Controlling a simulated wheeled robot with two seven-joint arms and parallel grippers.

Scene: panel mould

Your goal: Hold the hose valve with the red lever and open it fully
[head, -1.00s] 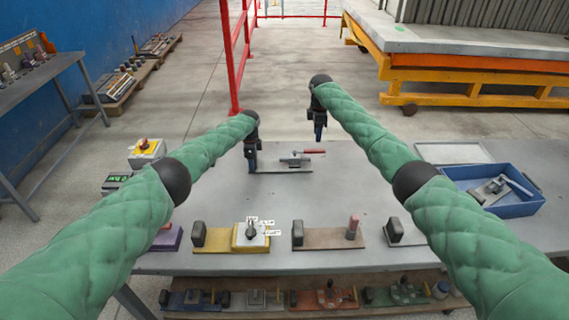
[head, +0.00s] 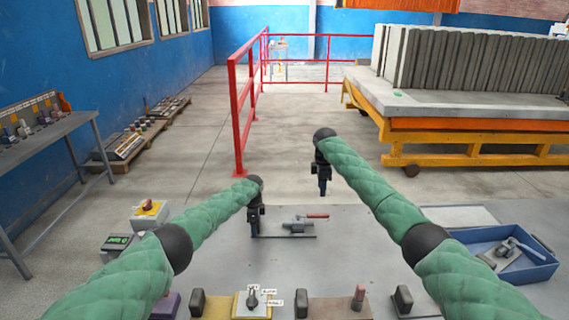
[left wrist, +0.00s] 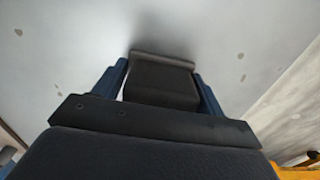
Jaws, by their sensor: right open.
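The hose valve (head: 298,227) with its red lever (head: 317,215) lies on a flat base plate near the table's far edge. The lever points right, roughly along the plate. My left gripper (head: 254,228) is at the plate's left end. In the left wrist view its blue fingers (left wrist: 160,85) stand on both sides of a dark block (left wrist: 163,82) and appear shut on it; the valve body and lever do not show there. My right gripper (head: 324,187) is open and empty, raised behind and right of the valve.
Several fixtures stand along the near edge, including a yellow one (head: 240,305) with labels. A blue bin (head: 530,272) with a tool is at the right. A red-knobbed box (head: 149,214) is at the left. The middle of the grey table (head: 350,255) is clear.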

